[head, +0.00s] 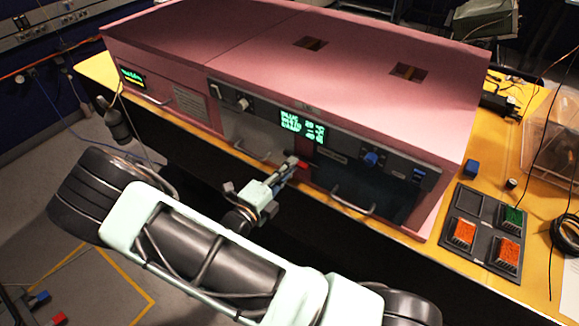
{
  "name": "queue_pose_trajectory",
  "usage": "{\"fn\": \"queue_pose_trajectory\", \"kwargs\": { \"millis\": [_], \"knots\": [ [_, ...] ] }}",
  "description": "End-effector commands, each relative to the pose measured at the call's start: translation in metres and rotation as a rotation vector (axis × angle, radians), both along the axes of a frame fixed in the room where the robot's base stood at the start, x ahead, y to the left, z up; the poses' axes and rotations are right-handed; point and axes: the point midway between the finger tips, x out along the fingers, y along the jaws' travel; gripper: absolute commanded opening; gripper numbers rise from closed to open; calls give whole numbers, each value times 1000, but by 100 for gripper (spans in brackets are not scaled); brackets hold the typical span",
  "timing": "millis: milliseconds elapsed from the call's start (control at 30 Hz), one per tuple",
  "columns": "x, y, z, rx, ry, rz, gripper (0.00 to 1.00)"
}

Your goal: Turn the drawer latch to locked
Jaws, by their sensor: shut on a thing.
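A pink foam enclosure (290,25) stands on the yellow-topped bench, with a dark front panel. A small red part (302,165), which looks like the drawer latch, shows on the front below the green text display (302,127). My gripper (287,168) reaches up to the front from below, and its fingertips are shut at this red part. The fingers hide some of it, so I cannot tell which way the latch is turned.
Two bar handles are on the lower front, one (352,204) right of my gripper. A blue knob (371,159) is on the panel. A dark tray (485,235) with orange and green blocks and a small blue block (472,167) are on the bench at right.

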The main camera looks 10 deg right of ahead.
Motion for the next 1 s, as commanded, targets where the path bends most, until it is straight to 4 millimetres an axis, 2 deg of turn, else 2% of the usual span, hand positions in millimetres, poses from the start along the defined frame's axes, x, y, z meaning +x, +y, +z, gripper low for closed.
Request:
{"fn": "queue_pose_trajectory", "kwargs": {
  "millis": [433, 467, 600, 867, 1000],
  "knots": [
    [0, 1, 0, -9, 8, 2, 0],
    [0, 1, 0, -9, 8, 2, 12],
    [0, 0, 0, -8, 8, 1, 26],
    [0, 1, 0, -7, 7, 1, 26],
    [-7, 8, 0, -6, 6, 1, 26]
  ]
}}
